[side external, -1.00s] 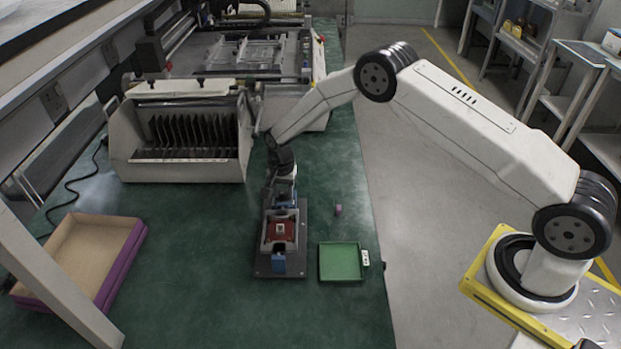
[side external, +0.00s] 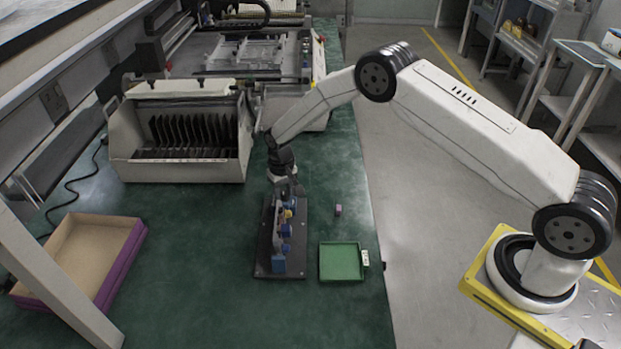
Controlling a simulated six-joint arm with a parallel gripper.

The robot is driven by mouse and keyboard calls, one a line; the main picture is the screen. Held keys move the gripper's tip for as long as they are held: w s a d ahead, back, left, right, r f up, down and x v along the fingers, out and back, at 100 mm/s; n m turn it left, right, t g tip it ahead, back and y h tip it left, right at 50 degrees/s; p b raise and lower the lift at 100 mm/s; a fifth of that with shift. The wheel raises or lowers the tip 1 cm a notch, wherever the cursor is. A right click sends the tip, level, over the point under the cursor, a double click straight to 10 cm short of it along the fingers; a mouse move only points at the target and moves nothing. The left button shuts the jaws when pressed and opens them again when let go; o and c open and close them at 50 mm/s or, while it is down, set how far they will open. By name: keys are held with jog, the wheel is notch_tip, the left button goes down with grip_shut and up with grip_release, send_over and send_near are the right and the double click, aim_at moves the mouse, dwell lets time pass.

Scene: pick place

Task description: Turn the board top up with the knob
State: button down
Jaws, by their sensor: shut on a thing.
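A fixture with a dark base plate (side external: 262,266) and a blue front post (side external: 279,264) stands on the green bench. The turning frame (side external: 284,230) between its posts is now seen nearly edge-on. I cannot make out the red face of the board in it, nor tell which side is up. My gripper (side external: 290,193) is at the far end of the fixture, shut on the knob there. The knob itself is mostly hidden by my gripper and too small to tell apart.
A green tray (side external: 323,262) stands right of the fixture, with a small white block (side external: 365,258) beside it. A small purple object (side external: 338,210) lies behind the tray. A slotted rack (side external: 190,165) stands at the back left and an open box (side external: 75,250) at the left.

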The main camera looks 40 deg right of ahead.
jog(key=n, duration=0.4)
jog(key=shift+n, duration=0.3)
jog(key=n, duration=0.3)
jog(key=shift+n, duration=0.3)
jog(key=shift+c, duration=1.7)
grip_release()
